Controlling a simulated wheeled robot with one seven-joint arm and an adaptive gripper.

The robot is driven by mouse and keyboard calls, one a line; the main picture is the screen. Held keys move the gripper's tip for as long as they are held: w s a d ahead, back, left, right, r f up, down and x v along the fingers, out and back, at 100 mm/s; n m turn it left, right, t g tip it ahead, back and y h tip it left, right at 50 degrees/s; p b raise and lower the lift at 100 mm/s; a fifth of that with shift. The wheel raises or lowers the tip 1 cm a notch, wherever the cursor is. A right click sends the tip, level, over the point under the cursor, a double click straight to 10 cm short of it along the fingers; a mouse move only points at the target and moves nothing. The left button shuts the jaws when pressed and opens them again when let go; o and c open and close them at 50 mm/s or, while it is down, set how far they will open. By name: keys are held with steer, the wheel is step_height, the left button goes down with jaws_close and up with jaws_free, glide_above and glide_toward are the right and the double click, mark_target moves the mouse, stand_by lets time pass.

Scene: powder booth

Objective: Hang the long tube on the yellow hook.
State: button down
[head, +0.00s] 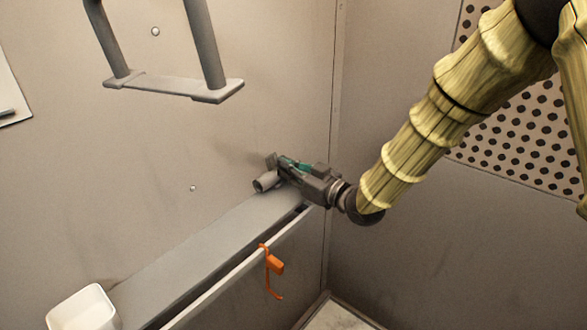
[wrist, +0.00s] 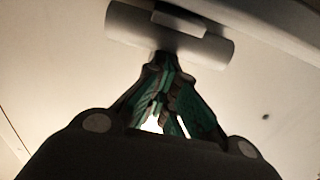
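A grey tube (head: 267,182) with a dark open end is at the far right end of the ledge, close to the back wall. In the wrist view the pale tube (wrist: 125,22) lies crosswise beyond my fingertips, with a small grey block against its upper side. My gripper (head: 278,168) is at the tube. Its green-sided fingers (wrist: 164,62) come together against the tube and look shut on it; the exact contact is hidden. An orange hook (head: 274,264) hangs over the ledge's front rail, left of and below my gripper, with its lower end free.
A grey ledge (head: 190,250) runs along the wall, mostly bare, with a raised front rail (head: 225,284). A white container (head: 84,308) stands at its near left end. A grey bracket (head: 165,86) juts from the wall above. A perforated panel (head: 510,135) is at right.

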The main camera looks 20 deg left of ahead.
steer(key=shift+a+r+p, duration=0.3)
steer(key=shift+r+p, duration=0.05)
steer(key=shift+r, duration=0.05)
steer(key=shift+a+r+p, duration=0.25)
steer(key=shift+a+p, duration=0.1)
steer(key=shift+a, duration=0.35)
steer(key=shift+r, duration=0.3)
steer(key=shift+d+r+p, duration=0.5)
steer(key=shift+d+r, duration=0.15)
steer(key=shift+d, duration=0.15)
steer(key=shift+r, duration=0.2)
steer(key=shift+a+r, duration=0.25)
steer(key=shift+d, duration=0.1)
steer(key=shift+d, duration=0.1)
